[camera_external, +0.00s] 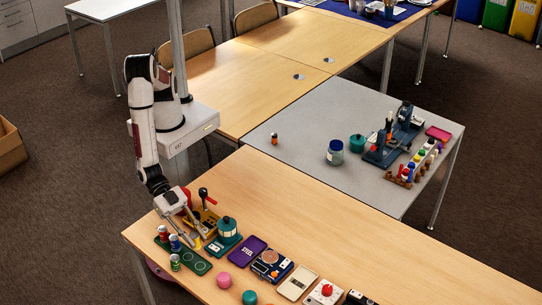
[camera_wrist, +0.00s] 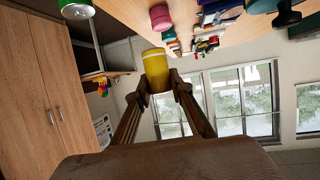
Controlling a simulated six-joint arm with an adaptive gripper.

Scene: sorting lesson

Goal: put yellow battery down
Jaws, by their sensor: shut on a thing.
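The yellow battery (camera_wrist: 156,70) is between the two fingertips of my gripper (camera_wrist: 158,88) in the wrist view, and the gripper is shut on it. In the external view my gripper (camera_external: 203,241) is low at the left end of the front wooden table, beside a dark green tray (camera_external: 203,267) with round marks. The battery is too small there to make out clearly. Several other batteries stand at the tray's left side, among them a blue one (camera_external: 175,242) and a green one (camera_external: 175,262). A green battery (camera_wrist: 76,9) also shows in the wrist view.
A yellow device with a red-knobbed lever (camera_external: 204,197) and a teal pot on a base (camera_external: 227,229) stand close behind my gripper. A purple tray (camera_external: 239,249) and pink cylinder (camera_external: 224,280) lie to the right. The table's right rear part is clear.

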